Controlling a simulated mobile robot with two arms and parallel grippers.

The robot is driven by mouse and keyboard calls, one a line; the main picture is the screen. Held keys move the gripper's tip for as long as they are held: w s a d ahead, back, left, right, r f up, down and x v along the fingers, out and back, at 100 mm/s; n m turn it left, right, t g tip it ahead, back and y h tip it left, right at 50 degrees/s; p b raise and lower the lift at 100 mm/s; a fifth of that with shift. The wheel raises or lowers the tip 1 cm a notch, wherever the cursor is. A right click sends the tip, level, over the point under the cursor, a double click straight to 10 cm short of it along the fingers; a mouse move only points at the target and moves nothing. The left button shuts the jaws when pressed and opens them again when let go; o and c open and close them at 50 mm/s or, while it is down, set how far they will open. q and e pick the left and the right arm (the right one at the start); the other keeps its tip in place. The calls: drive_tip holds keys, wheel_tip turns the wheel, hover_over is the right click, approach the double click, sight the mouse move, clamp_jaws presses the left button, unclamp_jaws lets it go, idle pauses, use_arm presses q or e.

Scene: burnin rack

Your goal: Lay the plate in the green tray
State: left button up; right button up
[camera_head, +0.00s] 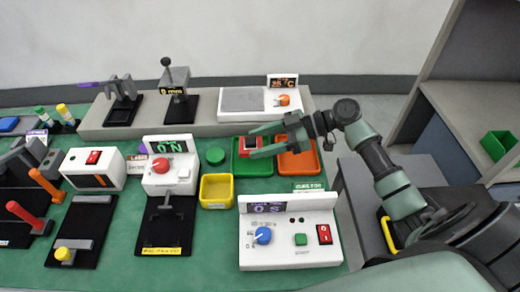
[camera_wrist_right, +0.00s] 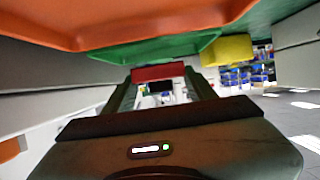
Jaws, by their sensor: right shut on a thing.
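The plate (camera_head: 242,154), a small red piece with a dark face, is between the fingertips of my right gripper (camera_head: 258,142). My right gripper is shut on it, and the fingers partly cover it. The plate also shows as a red bar in the right wrist view (camera_wrist_right: 158,72), spanning the finger ends. The green tray (camera_head: 253,171) lies under the plate in the head view, left of the orange tray. It also shows in the right wrist view (camera_wrist_right: 150,48). I cannot tell whether the plate touches the tray. My left gripper is not in view.
The orange tray (camera_head: 309,172) adjoins the green tray on its right. A white control box (camera_head: 290,245) stands in front. A low grey shelf with devices (camera_head: 240,101) stands behind.

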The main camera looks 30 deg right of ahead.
drive_tip(key=shift+f, duration=1.65)
drive_tip(key=shift+f, duration=0.15)
drive_tip(key=o, duration=1.4)
drive_tip(key=shift+c, duration=0.2)
drive_tip(key=v, duration=1.1)
drive_tip(key=shift+s+d+r, duration=0.2)
drive_tip(key=shift+d+r, duration=0.2)
drive_tip(key=shift+r, duration=0.1)
